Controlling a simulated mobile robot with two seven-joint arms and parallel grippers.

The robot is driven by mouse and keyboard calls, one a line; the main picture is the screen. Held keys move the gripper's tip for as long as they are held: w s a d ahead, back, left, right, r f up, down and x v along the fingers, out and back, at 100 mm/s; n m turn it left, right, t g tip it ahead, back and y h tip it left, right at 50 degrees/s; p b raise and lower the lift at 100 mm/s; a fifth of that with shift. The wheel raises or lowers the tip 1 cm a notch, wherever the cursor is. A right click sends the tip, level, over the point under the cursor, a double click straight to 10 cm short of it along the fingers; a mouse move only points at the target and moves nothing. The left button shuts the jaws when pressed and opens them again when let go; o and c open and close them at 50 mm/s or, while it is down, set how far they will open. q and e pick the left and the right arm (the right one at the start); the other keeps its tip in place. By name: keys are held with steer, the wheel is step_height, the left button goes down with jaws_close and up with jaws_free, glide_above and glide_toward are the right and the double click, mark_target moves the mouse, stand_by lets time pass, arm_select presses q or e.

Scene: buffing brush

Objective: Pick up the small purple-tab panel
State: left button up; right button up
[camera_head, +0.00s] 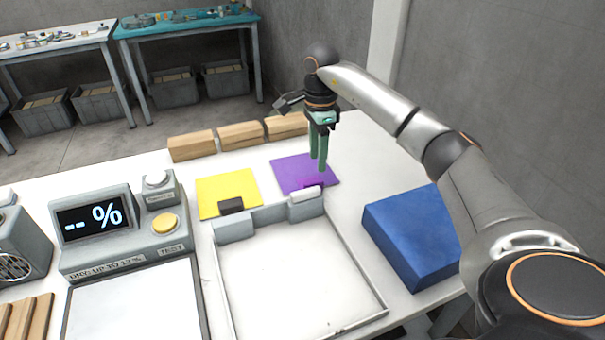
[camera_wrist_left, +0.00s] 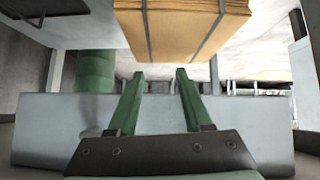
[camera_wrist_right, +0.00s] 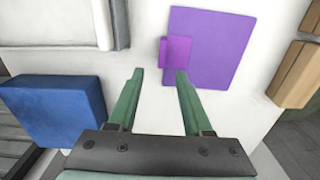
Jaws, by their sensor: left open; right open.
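The purple panel (camera_head: 305,172) lies flat on the white table, beyond the grey-walled tray. Its small purple tab (camera_head: 315,186) is at its near edge. In the right wrist view the panel (camera_wrist_right: 212,45) lies just past the fingertips, with the tab (camera_wrist_right: 175,52) on its left side, close to the right finger's tip. My right gripper (camera_head: 319,168) is open and empty, pointing down over the panel's near part. My left gripper (camera_wrist_left: 160,75) is open and empty in its wrist view, away from the panel; it is not in the head view.
A yellow panel (camera_head: 227,192) with a dark tab lies left of the purple one. The tray (camera_head: 221,290) is in front, a blue block (camera_head: 412,235) to the right, wooden blocks (camera_head: 237,136) behind. A grey meter (camera_head: 118,235) stands left.

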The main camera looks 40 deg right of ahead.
mark_target(317, 182)
steer(key=f, duration=0.7)
steer(key=shift+w+d+b, duration=0.1)
steer(key=shift+d+b, duration=0.1)
steer(key=shift+b, duration=0.1)
jaws_close()
stand_by(0.4)
